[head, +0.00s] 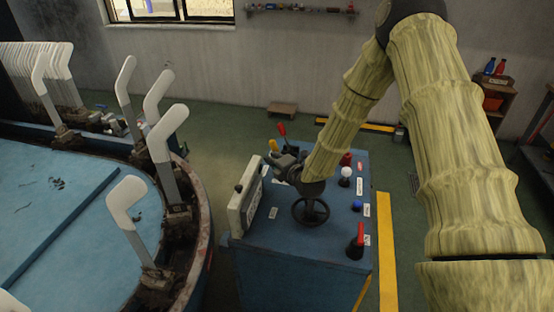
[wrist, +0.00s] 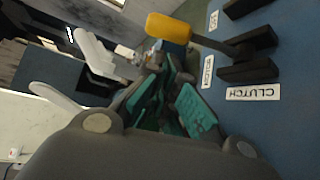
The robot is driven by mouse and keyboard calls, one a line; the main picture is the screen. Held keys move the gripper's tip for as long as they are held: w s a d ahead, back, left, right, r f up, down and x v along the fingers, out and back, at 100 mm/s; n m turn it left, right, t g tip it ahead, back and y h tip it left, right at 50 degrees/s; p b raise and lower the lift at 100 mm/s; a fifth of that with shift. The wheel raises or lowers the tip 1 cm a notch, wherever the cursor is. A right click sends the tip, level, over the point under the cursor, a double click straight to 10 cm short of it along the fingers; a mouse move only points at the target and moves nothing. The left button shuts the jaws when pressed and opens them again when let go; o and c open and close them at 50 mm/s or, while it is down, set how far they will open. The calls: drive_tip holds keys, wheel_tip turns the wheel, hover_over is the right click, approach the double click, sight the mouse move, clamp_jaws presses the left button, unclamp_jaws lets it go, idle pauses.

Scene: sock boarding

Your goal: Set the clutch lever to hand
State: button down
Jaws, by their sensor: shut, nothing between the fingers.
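The clutch lever has a yellow grip (wrist: 168,27) on a dark rod that rises from between two dark blocks. The CLUTCH plate (wrist: 253,92) lies beside it. Two smaller plates (wrist: 208,72) by the lever are too small to read surely. In the head view the yellow grip (head: 273,146) shows at the console's far left, just beyond my gripper (head: 281,161). In the wrist view my gripper (wrist: 172,88) has its teal-padded fingers together, empty, close to the yellow grip. I cannot tell whether they touch it.
The blue console (head: 330,240) also carries a handwheel (head: 310,211), a red lever (head: 282,130), a white knob (head: 345,174) and a red-topped control (head: 357,236). A pale panel box (head: 245,205) stands on its left edge. The round table with white sock boards (head: 124,200) is at left.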

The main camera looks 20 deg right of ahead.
drive_tip(key=p+x, duration=0.1)
drive_tip(key=x, duration=0.4)
drive_tip(key=shift+d, duration=0.1)
idle(0.5)
drive_tip(key=shift+s+f+b, duration=0.1)
drive_tip(key=shift+b, duration=0.4)
